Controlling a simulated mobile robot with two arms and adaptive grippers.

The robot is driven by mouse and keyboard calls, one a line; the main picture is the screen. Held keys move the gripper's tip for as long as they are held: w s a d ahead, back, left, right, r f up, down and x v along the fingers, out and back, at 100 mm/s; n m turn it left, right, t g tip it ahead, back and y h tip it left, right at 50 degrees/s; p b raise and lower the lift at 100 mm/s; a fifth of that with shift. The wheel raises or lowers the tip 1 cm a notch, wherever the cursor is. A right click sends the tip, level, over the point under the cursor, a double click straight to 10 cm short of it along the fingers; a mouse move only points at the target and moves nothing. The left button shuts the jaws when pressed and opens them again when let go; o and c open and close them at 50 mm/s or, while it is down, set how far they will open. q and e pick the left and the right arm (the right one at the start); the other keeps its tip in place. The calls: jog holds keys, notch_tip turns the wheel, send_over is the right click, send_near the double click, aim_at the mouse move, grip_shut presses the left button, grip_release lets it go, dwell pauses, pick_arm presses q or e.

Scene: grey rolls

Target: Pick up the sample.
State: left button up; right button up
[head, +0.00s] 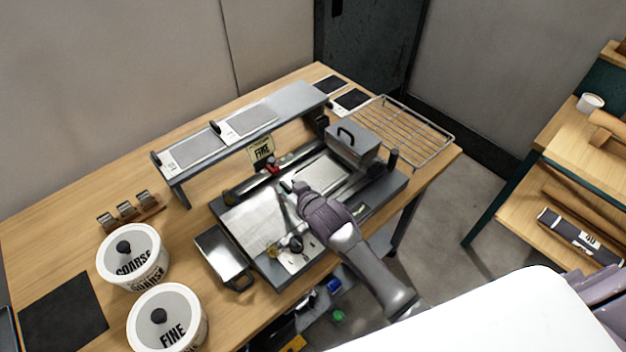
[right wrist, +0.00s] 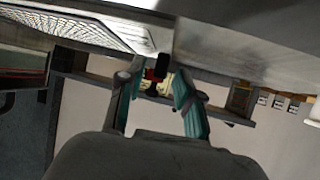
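No single thing is marked as the sample, so I cannot tell which one it is. Grey framed sheets with white labels (head: 187,150) lie on the raised grey shelf (head: 291,101). My right gripper (head: 287,187) is over the grey machine (head: 245,222) on the table, close to its bright metal plate. In the right wrist view the two teal-padded fingers (right wrist: 160,82) stand apart with a gap between them. A red and black knob (right wrist: 157,74) shows beyond the gap, and I see nothing held. The knob is also in the head view (head: 272,168).
A yellow FINE card (head: 261,150) stands behind the machine. A lidded grey block with a handle (head: 352,147) sits on its right part. A wire rack (head: 408,130) lies at the right. White COARSE (head: 134,257) and FINE (head: 168,318) tubs and a metal tray (head: 226,256) stand left.

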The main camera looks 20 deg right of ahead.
grip_shut()
